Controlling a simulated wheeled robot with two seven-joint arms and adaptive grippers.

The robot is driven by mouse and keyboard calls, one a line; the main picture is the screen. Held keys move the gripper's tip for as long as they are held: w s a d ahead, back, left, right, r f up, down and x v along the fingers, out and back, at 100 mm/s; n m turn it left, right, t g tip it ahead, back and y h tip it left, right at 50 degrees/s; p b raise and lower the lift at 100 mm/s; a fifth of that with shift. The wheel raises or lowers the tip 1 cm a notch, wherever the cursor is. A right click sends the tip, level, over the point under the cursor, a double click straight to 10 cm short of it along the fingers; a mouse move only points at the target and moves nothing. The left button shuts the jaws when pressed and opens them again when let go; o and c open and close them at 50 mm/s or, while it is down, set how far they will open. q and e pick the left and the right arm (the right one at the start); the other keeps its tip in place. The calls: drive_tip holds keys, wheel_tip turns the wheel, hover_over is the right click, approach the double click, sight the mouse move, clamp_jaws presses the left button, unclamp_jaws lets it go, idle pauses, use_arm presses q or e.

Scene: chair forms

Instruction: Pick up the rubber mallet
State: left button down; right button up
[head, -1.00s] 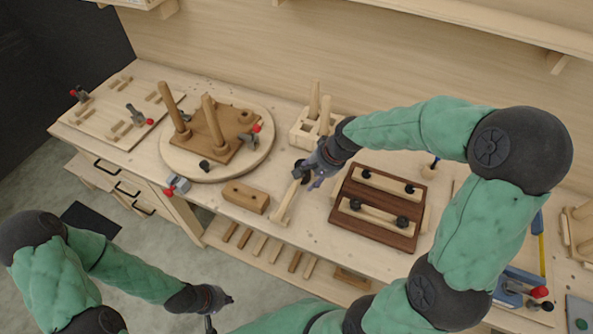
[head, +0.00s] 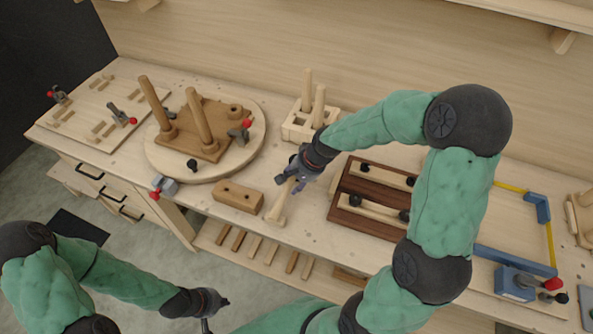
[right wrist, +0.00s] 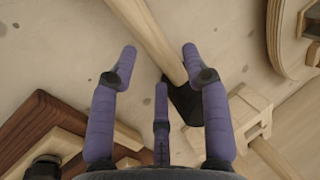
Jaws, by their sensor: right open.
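The rubber mallet lies on the workbench. Its pale wooden handle (head: 277,207) shows below my right gripper (head: 296,184) in the head view, and its head is mostly hidden by the gripper there. In the right wrist view the handle (right wrist: 150,38) runs between the spread fingers of my right gripper (right wrist: 158,60), and the black head (right wrist: 187,103) lies beyond them. The right gripper is open around the handle and is not closed on it. My left gripper (head: 216,312) is low in front of the bench, its fingers apart and empty.
A wooden block (head: 238,196) lies left of the mallet. A slotted wooden holder (head: 302,126) with upright pegs stands behind. A dark brown board (head: 366,199) with knobs lies to the right, and a round turntable (head: 158,160) to the left.

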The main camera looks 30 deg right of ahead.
sight(292, 183)
drive_tip(key=shift+b+x, duration=0.45)
drive_tip(key=shift+x, duration=1.45)
drive_tip(key=shift+d, duration=0.15)
clamp_jaws()
drive_tip(key=shift+w, duration=0.1)
drive_tip(key=shift+r, duration=0.1)
